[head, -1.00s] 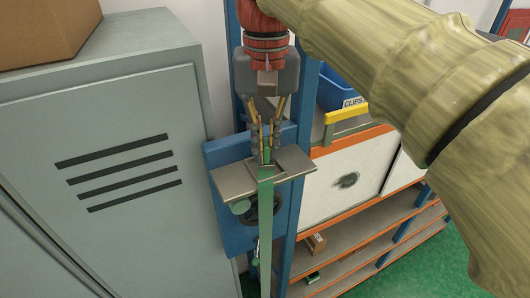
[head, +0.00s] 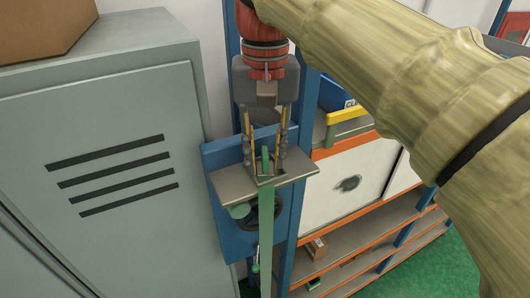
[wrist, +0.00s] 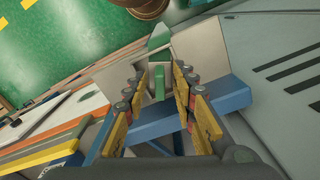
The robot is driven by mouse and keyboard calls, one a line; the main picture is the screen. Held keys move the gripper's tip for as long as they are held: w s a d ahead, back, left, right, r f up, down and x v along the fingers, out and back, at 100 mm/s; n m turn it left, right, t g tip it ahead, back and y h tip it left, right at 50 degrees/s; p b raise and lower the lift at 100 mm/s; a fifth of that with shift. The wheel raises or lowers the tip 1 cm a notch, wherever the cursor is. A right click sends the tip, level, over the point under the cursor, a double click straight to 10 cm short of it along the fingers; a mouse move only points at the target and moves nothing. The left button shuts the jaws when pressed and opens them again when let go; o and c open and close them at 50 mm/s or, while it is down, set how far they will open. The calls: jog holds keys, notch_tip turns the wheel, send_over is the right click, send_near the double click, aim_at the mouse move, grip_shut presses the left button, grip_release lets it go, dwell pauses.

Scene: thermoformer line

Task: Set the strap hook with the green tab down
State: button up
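The green tab of the strap hook (head: 265,160) stands upright at the grey metal plate (head: 234,183), and a green strap (head: 266,235) hangs down from the plate's front. In the wrist view the tab (wrist: 160,82) shows between the fingers with a gap on both sides. My gripper (head: 266,150) is open, pointing down, its fingertips straddling the tab close above the plate. The wrist view also shows my gripper (wrist: 160,78) with its fingers apart. The hook's lower part is hidden by the plate.
A grey locker (head: 120,110) stands close on the left with a cardboard box (head: 40,28) on top. A blue bracket (head: 225,155) carries the plate. Shelving (head: 335,245) and a blue bin (head: 338,92) are on the right.

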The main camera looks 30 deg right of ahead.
aim_at(265, 151)
notch_tip(265, 151, up, 12)
jog(key=p, duration=0.2)
jog(key=shift+r, duration=0.2)
dwell(0.8)
